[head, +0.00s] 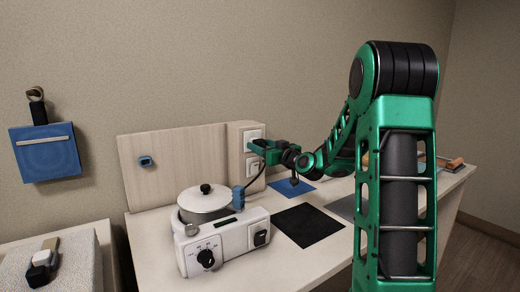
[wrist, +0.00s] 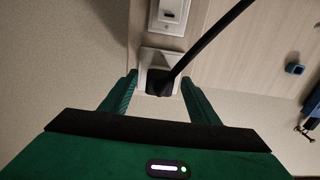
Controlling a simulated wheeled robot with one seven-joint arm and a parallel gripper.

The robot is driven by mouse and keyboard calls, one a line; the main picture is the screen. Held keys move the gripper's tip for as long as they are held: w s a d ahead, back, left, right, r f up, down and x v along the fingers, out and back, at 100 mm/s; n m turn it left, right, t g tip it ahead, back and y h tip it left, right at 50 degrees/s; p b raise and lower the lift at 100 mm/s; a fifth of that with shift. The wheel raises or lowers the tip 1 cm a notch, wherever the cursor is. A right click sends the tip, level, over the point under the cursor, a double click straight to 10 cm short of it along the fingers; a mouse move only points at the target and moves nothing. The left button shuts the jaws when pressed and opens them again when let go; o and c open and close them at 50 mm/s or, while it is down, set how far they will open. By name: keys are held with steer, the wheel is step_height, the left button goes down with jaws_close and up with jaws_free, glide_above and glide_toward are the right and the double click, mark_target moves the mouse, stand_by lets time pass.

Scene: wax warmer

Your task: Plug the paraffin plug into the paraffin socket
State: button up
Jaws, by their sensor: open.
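A black plug (wrist: 157,88) with a black cord sits at the upper white socket (head: 252,134) on the wooden post; this socket also shows in the wrist view (wrist: 158,55). The plug appears against the socket face, but I cannot tell how deep it is. My gripper (head: 256,147) is open at this socket. In the wrist view its green fingers (wrist: 158,78) stand on either side of the plug, with gaps visible. No label is readable.
The white wax warmer (head: 228,243) with a lidded pot (head: 204,204) stands on the table, a blue piece (head: 238,197) at its edge. The black cord passes close to my gripper. A black mat (head: 309,224) and blue mat (head: 300,190) lie to the right.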

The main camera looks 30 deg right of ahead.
steer(key=shift+s, duration=2.25)
steer(key=s, duration=1)
steer(key=shift+s+d, duration=0.2)
steer(key=shift+s, duration=0.1)
